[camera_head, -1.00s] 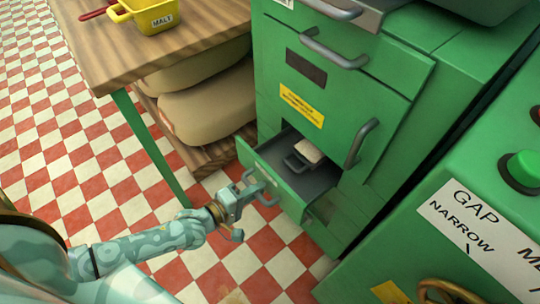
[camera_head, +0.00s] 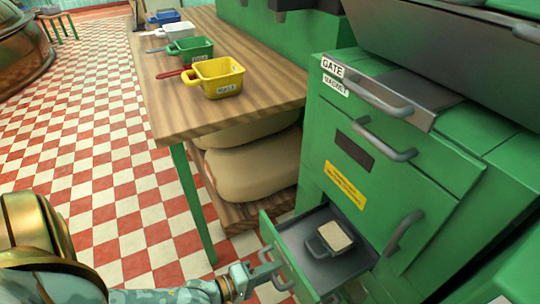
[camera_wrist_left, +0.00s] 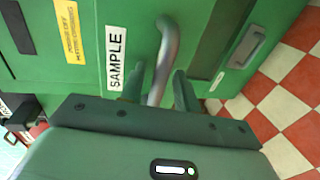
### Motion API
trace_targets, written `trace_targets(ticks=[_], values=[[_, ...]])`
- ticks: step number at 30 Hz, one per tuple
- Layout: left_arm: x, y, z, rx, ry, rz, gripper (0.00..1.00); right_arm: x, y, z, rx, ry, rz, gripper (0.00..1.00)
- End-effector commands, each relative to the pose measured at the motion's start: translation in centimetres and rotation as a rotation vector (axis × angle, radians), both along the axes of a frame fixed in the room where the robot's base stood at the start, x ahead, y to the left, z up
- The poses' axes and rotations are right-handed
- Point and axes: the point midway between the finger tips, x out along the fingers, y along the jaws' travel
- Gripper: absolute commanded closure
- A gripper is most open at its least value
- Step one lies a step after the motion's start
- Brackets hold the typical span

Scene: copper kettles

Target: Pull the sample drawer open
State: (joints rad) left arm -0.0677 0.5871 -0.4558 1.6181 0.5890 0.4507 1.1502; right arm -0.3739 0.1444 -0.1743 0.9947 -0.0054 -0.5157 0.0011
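The sample drawer (camera_head: 293,235) is a green-fronted drawer low in the green cabinet. The exact finger contact is hard to see. My right gripper is not in view.
A wooden table (camera_head: 175,90) stands left of the cabinet, with yellow (camera_head: 217,78), green (camera_head: 190,48) and other scoops on it. Tan sacks (camera_head: 255,165) lie below. A green table leg (camera_head: 193,200) stands near my left arm.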

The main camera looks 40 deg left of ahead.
Motion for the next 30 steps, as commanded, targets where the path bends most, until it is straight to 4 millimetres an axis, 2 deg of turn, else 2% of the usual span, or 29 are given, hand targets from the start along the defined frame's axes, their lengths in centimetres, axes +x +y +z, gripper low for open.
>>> trace_targets(ticks=[10, 14, 16, 18, 27, 30], values=[[0.1, 0.0, 0.1, 0.000, -0.002, 0.001, 0.68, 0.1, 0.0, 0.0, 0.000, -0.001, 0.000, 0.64], [-0.6, 0.3, 0.4, 0.001, -0.002, 0.000, 0.68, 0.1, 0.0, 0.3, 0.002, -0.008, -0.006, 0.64], [-1.6, 0.7, 0.7, 0.002, -0.003, -0.001, 0.68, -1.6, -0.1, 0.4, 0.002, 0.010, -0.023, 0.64], [-3.0, 1.2, 1.2, 0.003, -0.003, -0.001, 0.68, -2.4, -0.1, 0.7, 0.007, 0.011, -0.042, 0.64], [-10.5, 3.9, 2.9, 0.003, -0.001, -0.002, 0.68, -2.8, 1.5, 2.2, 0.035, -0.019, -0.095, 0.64], [-12.5, 4.6, 3.2, 0.001, -0.002, -0.001, 0.68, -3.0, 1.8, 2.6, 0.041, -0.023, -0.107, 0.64]])
